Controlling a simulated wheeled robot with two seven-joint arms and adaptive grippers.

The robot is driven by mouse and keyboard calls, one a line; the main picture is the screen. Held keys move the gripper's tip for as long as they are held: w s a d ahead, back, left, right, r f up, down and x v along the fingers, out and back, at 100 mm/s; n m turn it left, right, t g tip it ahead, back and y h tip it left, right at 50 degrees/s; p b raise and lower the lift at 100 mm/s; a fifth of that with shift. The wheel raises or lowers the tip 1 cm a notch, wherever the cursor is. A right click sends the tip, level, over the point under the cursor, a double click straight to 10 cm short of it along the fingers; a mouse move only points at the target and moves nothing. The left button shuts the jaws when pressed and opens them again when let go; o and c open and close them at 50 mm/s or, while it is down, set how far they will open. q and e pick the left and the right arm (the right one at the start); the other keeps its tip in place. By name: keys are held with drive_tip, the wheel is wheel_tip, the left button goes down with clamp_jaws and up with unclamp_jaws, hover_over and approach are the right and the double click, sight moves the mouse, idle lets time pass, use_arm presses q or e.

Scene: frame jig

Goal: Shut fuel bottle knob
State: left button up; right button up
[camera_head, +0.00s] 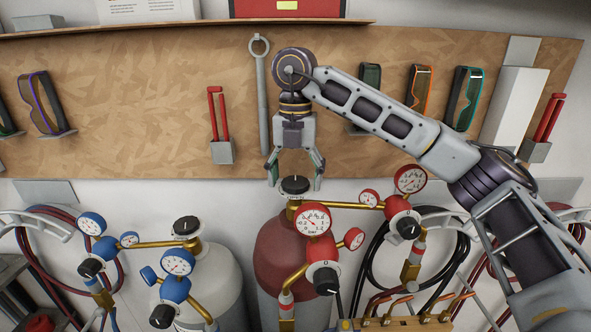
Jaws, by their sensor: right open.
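The red fuel bottle (279,254) stands upright at the lower middle of the head view. Its black knob (295,185) sits on top, above the brass valve. My right gripper (295,180) points down with its fingers spread on either side of the knob. The fingers look apart from the knob, though the exact depth is hard to judge. The right gripper is open and holds nothing. My left gripper is not in view.
A red gauge (410,179) and another red gauge (313,218) stand close to the fuel bottle's valve. A white bottle (216,285) with blue gauges stands to the left. A wooden pegboard (150,110) with hanging goggles and tools is behind.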

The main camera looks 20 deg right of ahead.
sight(295, 181)
drive_tip(key=shift+r, duration=0.15)
wheel_tip(295, 181, up, 12)
idle(1.4)
drive_tip(key=shift+f, duration=0.2)
idle(0.3)
